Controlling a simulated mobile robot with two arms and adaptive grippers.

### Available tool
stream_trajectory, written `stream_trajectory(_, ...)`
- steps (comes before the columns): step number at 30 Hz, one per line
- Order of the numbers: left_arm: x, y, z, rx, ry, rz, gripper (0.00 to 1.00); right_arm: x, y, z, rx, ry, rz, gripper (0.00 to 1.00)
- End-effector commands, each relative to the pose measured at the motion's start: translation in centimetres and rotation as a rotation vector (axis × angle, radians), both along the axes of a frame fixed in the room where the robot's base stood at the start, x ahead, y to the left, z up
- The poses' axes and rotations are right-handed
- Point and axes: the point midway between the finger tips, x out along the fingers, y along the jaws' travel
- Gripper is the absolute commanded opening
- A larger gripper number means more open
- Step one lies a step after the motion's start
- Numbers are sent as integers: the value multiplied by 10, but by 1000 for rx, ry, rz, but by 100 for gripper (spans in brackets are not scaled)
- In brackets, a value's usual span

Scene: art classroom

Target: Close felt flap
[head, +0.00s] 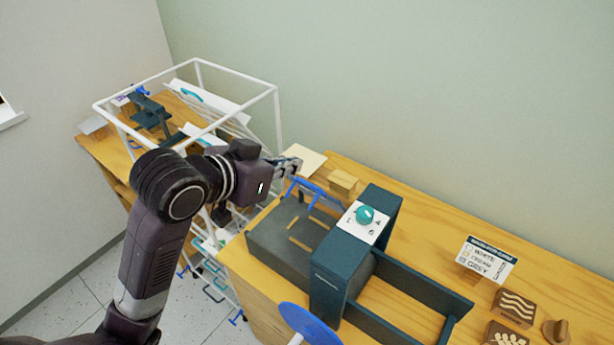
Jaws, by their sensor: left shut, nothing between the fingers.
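A small press (383,218) with a dark blue frame stands on the wooden bench, with a teal dial (365,215) on its white top plate. A dark grey bed (275,240) with tan strips sticks out to its left. A blue bar (318,190) with thin supports stands up at the bed's far edge; it seems to belong to the felt flap, but I cannot tell the flap itself clearly. My left gripper (292,166) is shut and empty, just behind and above the blue bar's left end. I cannot tell whether they touch. My right gripper is out of view.
A white wire rack (236,103) with sheets stands to the left. A blue wheel (309,325) is at the press's front. A wooden block (343,181) lies behind the bed. A label card (487,260) and carved blocks (514,306) are at right.

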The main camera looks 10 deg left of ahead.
Motion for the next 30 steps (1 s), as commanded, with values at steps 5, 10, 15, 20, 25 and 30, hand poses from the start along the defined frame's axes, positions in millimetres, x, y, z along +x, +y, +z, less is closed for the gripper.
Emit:
stream_trajectory(5, 17, -8, -11, -3, 6, -1, 0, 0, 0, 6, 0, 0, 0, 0)
stream_trajectory(10, 45, -19, -28, -4, 8, 0, 0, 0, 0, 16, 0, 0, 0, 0)
stream_trajectory(15, 73, -30, -46, -2, 6, 1, 0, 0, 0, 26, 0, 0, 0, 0)
stream_trajectory(20, 65, -27, -61, 1, 6, 1, 0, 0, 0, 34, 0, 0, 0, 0)
stream_trajectory(25, 54, -22, -72, 0, 4, 1, 0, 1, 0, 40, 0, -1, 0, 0)
stream_trajectory(30, 49, -20, -76, 0, 2, 1, 0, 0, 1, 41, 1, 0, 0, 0)
